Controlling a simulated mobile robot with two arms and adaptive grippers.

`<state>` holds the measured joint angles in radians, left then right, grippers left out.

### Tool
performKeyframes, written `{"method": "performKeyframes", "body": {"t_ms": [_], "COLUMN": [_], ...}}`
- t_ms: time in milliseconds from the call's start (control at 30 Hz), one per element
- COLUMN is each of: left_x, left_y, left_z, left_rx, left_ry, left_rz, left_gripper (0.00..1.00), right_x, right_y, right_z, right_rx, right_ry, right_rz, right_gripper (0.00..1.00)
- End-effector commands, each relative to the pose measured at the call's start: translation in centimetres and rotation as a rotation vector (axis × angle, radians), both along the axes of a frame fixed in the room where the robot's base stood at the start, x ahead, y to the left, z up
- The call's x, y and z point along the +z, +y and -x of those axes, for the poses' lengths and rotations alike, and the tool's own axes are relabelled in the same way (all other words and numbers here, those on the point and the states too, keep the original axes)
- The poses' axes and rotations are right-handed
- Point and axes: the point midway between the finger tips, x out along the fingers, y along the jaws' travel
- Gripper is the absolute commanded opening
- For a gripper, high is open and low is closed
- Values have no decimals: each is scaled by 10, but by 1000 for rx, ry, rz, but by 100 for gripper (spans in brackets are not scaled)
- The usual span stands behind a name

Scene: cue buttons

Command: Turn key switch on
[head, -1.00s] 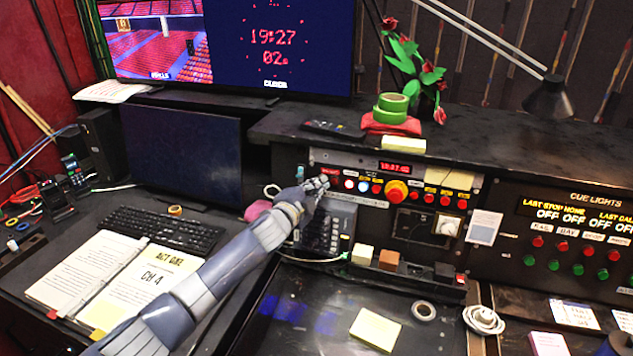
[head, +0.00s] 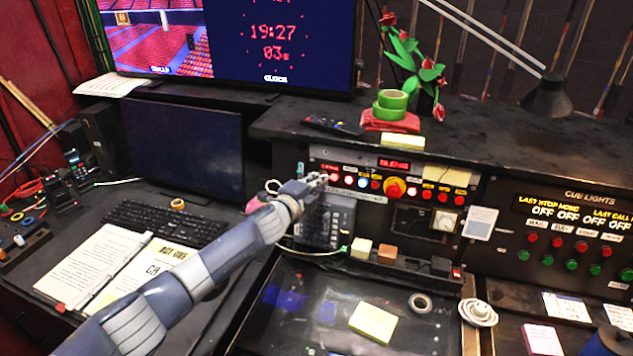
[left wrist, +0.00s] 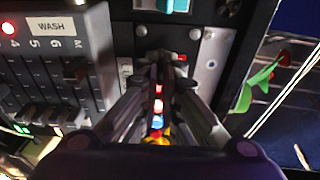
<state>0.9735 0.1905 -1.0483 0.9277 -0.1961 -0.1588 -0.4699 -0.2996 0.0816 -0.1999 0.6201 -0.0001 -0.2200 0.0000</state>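My left gripper (head: 318,181) reaches in from the left to the left end of the button row on the black control panel (head: 330,156). In the left wrist view its two fingers (left wrist: 163,62) are a narrow gap apart, with lit red, white and blue buttons showing between and beyond them. I cannot make out a key switch; the spot at the fingertips is hidden by the fingers. Whether the tips touch the panel is unclear. A teal switch (left wrist: 176,5) shows above the fingertips in the wrist view.
A large red-and-yellow button (head: 393,188) stands out on the panel to the right. A slider box (head: 325,220) lies just below the gripper, and it fills the left of the wrist view (left wrist: 60,75). A keyboard (head: 165,225) and open binder (head: 110,265) lie at left.

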Motion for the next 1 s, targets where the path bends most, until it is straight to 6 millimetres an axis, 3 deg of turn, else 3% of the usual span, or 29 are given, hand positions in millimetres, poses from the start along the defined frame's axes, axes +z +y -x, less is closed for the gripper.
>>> {"method": "performKeyframes", "body": {"t_ms": [200, 233, 300, 733, 1000], "left_x": [-2, -2, -2, 0, 3], "left_y": [1, 1, 1, 2, 13], "left_z": [0, 0, 0, 2, 24], "left_rx": [1, 1, 1, 0, -1], "left_ry": [1, 1, 2, 0, 0], "left_rz": [-4, -4, -3, 0, -1], "left_gripper": [0, 11, 25, 25, 25], "right_x": [0, 0, 0, 0, 0], "right_y": [0, 0, 0, 2, 1], "right_z": [0, 0, 0, 1, 1], "right_rx": [0, 0, 0, -1, -1], "right_ry": [0, 0, 0, 2, 0], "right_rz": [0, 0, 0, -3, -2], "right_gripper": [40, 40, 40, 40, 40]}}
